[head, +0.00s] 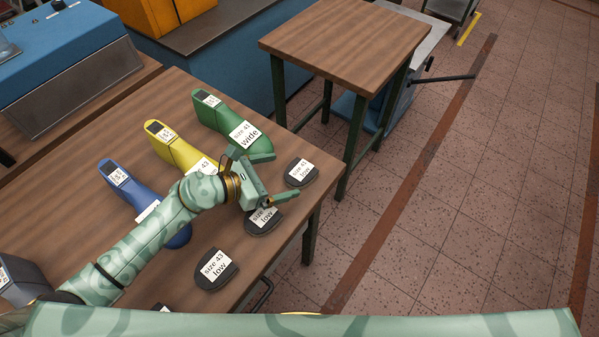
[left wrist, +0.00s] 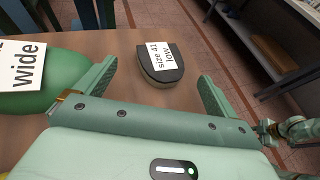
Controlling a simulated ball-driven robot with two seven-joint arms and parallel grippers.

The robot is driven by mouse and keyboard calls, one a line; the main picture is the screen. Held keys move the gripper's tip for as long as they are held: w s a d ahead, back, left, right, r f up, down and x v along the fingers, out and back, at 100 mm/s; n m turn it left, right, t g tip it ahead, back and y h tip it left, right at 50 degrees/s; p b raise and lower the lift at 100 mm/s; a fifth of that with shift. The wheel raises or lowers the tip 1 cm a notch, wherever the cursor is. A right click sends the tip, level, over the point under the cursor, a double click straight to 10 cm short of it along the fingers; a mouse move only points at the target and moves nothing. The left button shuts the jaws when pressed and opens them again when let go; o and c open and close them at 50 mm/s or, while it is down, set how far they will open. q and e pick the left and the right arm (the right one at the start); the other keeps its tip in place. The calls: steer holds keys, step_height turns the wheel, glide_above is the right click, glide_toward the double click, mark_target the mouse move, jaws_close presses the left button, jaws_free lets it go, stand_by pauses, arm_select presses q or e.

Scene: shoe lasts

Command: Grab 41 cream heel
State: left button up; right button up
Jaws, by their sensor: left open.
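The size 41 low heel (head: 301,173) lies near the table's right edge, its label up. In the left wrist view this heel (left wrist: 160,66) has a dark top and a beige-cream side, and sits ahead between the spread fingers. My left gripper (head: 274,178) is open and empty, just left of that heel in the head view. Its fingers also show in the left wrist view (left wrist: 158,75), apart from the heel. What seems to be my right arm's end (left wrist: 275,130) shows small at the right edge of the left wrist view; its jaws are unclear.
Yellow (head: 172,148) and blue (head: 125,182) lasts lie further left. Another low heel (head: 262,226), partly behind my gripper, and a size 43 low heel (head: 214,281) lie nearer. A small table (head: 345,40) stands beyond.

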mark_target(300, 171)
arm_select(q)
steer(key=x, duration=0.5)
steer(key=shift+b, duration=0.4)
steer(key=shift+c, duration=0.3)
steer(key=c, duration=1)
steer(key=shift+r, duration=0.15)
